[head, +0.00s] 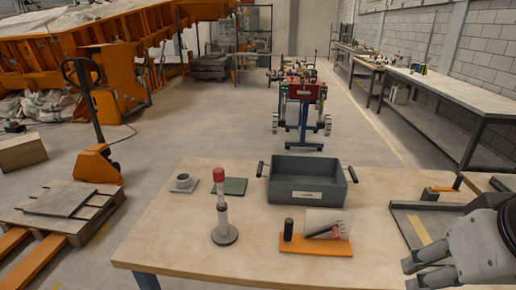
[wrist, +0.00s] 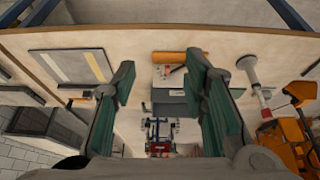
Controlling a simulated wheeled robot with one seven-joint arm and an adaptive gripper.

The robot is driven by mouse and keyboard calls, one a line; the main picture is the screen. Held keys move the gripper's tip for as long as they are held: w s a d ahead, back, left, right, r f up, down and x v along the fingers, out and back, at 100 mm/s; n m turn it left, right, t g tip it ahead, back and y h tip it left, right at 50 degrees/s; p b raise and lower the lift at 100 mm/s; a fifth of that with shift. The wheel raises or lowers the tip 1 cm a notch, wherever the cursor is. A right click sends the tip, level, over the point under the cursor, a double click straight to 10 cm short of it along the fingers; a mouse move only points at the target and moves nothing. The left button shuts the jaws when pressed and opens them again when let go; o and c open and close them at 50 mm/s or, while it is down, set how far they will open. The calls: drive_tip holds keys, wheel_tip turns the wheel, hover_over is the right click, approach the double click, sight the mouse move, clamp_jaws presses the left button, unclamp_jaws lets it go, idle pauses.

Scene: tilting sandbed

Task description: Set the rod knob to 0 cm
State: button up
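The rod stand (head: 223,236) stands upright on the wooden table, left of the middle, on a round grey base. A red knob (head: 219,175) sits at the top of its pale rod; any scale marks are too small to read. My gripper (head: 412,268) is at the right edge of the head view, far to the right of the stand. In the wrist view my gripper (wrist: 163,85) is open, with nothing between its fingers.
A grey bin (head: 308,182) with handles stands behind the stand to the right. An orange board (head: 315,246) with a black cylinder (head: 288,229) lies between stand and gripper. A cup (head: 183,181) and green pad (head: 231,186) lie behind. A grey tray (head: 405,215) is near my gripper.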

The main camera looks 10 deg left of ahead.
idle(0.4)
drive_tip(key=shift+o, duration=1)
drive_tip(key=shift+w, duration=0.15)
drive_tip(key=w+a+f+n+t+y+p, duration=0.1)
drive_tip(key=w+a+f+n+t, duration=0.2)
drive_tip(key=w, duration=0.9)
drive_tip(key=w+a+f+n+t+p, duration=0.1)
drive_tip(key=w+a+f+n, duration=0.25)
drive_tip(key=w, duration=0.85)
drive_tip(key=n+t+y+p, duration=0.1)
drive_tip(key=n+y, duration=0.4)
drive_tip(key=y, duration=0.9)
approach(222, 173)
drive_tip(key=p+x, duration=0.1)
drive_tip(key=x, duration=1)
drive_tip(key=shift+w+a, duration=0.25)
drive_tip(key=shift+a, duration=0.05)
